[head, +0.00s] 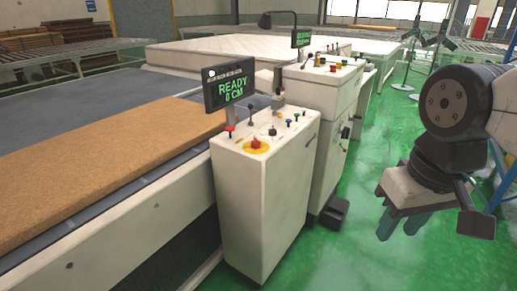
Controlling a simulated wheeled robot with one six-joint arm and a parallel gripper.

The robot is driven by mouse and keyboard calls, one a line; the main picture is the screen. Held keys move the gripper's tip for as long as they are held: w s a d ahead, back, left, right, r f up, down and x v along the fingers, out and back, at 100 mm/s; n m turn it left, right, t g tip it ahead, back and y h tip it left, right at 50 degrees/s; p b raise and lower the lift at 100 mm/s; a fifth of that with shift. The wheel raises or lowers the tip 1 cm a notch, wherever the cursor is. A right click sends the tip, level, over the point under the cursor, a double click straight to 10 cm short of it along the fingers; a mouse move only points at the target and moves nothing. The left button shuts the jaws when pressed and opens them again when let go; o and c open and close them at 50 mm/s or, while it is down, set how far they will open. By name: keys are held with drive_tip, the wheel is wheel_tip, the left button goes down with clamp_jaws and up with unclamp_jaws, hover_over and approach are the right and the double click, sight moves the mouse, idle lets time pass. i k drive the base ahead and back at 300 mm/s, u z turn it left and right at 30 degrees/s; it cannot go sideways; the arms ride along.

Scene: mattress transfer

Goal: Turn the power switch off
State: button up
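A white control cabinet (262,205) stands left of centre in the head view. Its sloped top panel (285,138) carries several small coloured knobs and levers, and a red emergency button on a yellow ring (256,144). Which of these is the power switch I cannot tell at this size. A display (229,86) above the panel reads "READY 8 CM" in green. My gripper (404,224) hangs at the right, pointing down, apart from the cabinet. Its two fingers are spread with a gap between them, and nothing shows in it.
A second control cabinet (327,95) with its own display (301,37) stands just behind. A brown slab (110,165) lies on the conveyor at the left, and a white mattress (235,50) lies farther back.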

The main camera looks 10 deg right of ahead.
sight(256, 144)
drive_tip(key=z, duration=0.15)
drive_tip(key=i, duration=0.9)
drive_tip(key=u, duration=0.5)
